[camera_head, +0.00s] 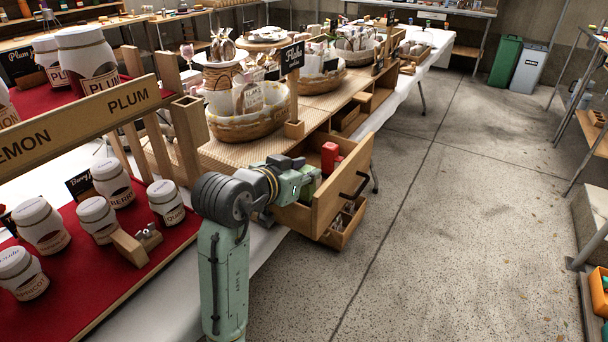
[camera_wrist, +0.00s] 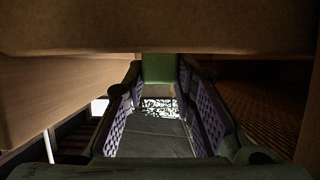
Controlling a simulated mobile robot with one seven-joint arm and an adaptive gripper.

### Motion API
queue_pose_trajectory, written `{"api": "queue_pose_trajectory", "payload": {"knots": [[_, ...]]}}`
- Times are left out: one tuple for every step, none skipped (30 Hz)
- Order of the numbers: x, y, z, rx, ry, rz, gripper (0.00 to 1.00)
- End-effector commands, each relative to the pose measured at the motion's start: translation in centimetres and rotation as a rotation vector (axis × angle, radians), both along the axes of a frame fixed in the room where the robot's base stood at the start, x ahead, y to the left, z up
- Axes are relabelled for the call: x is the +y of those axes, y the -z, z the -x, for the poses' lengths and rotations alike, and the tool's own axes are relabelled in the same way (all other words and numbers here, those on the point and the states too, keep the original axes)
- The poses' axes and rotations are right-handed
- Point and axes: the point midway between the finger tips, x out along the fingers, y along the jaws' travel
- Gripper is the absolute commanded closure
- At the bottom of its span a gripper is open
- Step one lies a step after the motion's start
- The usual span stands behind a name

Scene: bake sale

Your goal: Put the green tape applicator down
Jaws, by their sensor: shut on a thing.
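The green tape applicator (camera_wrist: 159,69) shows in the wrist view as a small green patch between the far ends of my fingers. My gripper (camera_wrist: 160,84) is shut on it, with purple pads on both sides. In the head view my gripper (camera_head: 304,178) reaches into an open wooden drawer (camera_head: 338,196), and a bit of green shows at its end. The wrist and drawer wall hide most of the applicator. I cannot tell whether it touches the drawer floor.
A red object (camera_head: 329,156) is in the drawer's far part. A second, lower drawer (camera_head: 345,224) is also open and holds small things. A wicker basket (camera_head: 247,122) stands on the table above. Jam jars (camera_head: 113,183) stand on red cloth at left.

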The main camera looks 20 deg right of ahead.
Motion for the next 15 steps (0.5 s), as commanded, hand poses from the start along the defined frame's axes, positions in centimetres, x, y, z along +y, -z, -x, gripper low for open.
{"api": "queue_pose_trajectory", "payload": {"knots": [[0.00,0.09,0.00,-0.001,0.000,0.001,1.00],[0.00,0.21,0.00,-0.001,0.000,0.001,1.00],[0.01,0.36,0.01,-0.001,0.000,0.001,1.00],[0.00,0.45,0.00,-0.001,0.000,0.001,1.00],[0.01,0.40,-0.01,0.000,0.000,0.000,0.74],[0.00,0.36,-0.01,0.000,0.000,0.000,0.72],[0.00,0.36,-0.01,0.000,0.000,0.000,0.70],[0.01,0.37,-0.01,0.000,0.000,0.000,0.68],[0.01,0.37,-0.01,0.000,0.000,0.000,0.65],[0.01,0.37,-0.01,0.000,0.000,0.000,0.63],[0.01,0.37,-0.01,0.000,0.000,0.000,0.61],[0.01,0.37,-0.01,0.000,0.000,0.000,0.58],[0.00,0.36,-0.01,0.000,0.000,0.000,0.56],[0.00,0.36,-0.01,0.000,0.000,0.000,0.55],[0.00,0.36,-0.01,0.000,0.000,0.000,0.55]]}}
